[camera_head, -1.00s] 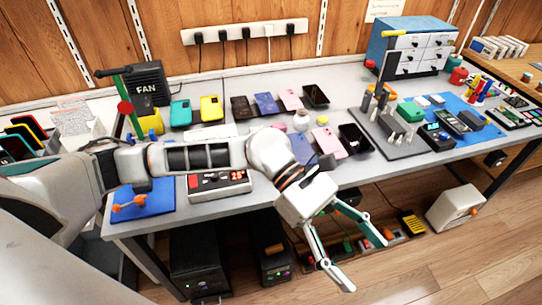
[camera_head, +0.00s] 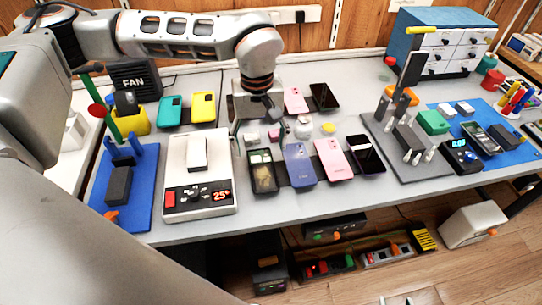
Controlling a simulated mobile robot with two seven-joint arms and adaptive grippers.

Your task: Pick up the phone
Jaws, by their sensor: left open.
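Several phones lie on the grey workbench (camera_head: 290,220). The front row holds a dark phone with a greenish face (camera_head: 263,172), a blue phone (camera_head: 299,165), a pink phone (camera_head: 334,160) and a black phone (camera_head: 366,155). Behind them lie another pink phone (camera_head: 295,100) and another black phone (camera_head: 324,97). Which one is meant cannot be told. My left gripper (camera_head: 259,142) is open, pointing down just behind the dark front phone, its fingers apart with no phone between them. It hides part of the back row. My right gripper is not in view.
A white heating station (camera_head: 200,190) with a red display stands left of the front phones. Small jars (camera_head: 303,128) stand between the rows. A grey fixture mat (camera_head: 410,165) is on the right. The bench's front strip is mostly clear.

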